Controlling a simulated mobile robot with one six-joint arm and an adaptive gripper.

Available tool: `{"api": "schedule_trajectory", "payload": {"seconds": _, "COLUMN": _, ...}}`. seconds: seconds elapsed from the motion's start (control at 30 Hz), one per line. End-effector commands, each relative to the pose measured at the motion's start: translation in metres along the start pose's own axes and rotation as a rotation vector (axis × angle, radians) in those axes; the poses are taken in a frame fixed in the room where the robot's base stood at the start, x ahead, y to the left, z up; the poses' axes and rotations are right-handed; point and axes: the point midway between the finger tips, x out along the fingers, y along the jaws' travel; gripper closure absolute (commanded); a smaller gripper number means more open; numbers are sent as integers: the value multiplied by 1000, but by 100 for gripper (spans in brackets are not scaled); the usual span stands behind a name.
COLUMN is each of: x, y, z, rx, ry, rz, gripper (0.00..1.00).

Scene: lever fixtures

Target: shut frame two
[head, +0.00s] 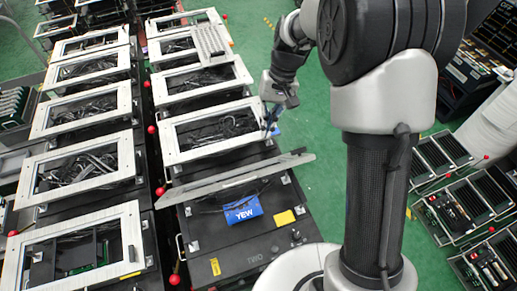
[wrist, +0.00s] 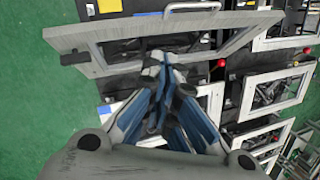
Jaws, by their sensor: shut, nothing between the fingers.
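Frame two is a grey frame (head: 235,178) hinged on a dark box (head: 235,245) marked TWO. It stands raised and tilted, seen nearly edge-on in the head view. The same frame (wrist: 75,38) spans the top of the wrist view. My gripper (head: 271,124) is shut and empty, just beyond the frame's raised side in the head view. In the wrist view its blue-grey fingers (wrist: 160,62) overlap the frame's near edge. I cannot tell whether they touch it.
A blue YEW label (head: 242,211) and a yellow tag (head: 285,218) are on the box. A neighbouring frame (head: 172,151) lies flat behind, with more frames in a row at the left (head: 40,170). Red balls (head: 160,191) line the gap.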

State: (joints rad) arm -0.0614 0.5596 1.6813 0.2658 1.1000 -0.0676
Motion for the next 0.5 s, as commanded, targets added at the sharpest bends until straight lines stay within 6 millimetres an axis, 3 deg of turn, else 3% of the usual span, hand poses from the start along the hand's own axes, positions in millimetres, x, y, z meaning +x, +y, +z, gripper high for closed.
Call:
{"api": "schedule_trajectory", "payload": {"seconds": 0.43, "x": 92, "y": 0, "z": 1, "rx": -1, "ry": -2, "rz": 3, "gripper": 100}}
{"api": "schedule_trajectory", "payload": {"seconds": 0.5, "x": 99, "y": 0, "z": 9, "rx": 0, "ry": -2, "rz": 2, "gripper": 100}}
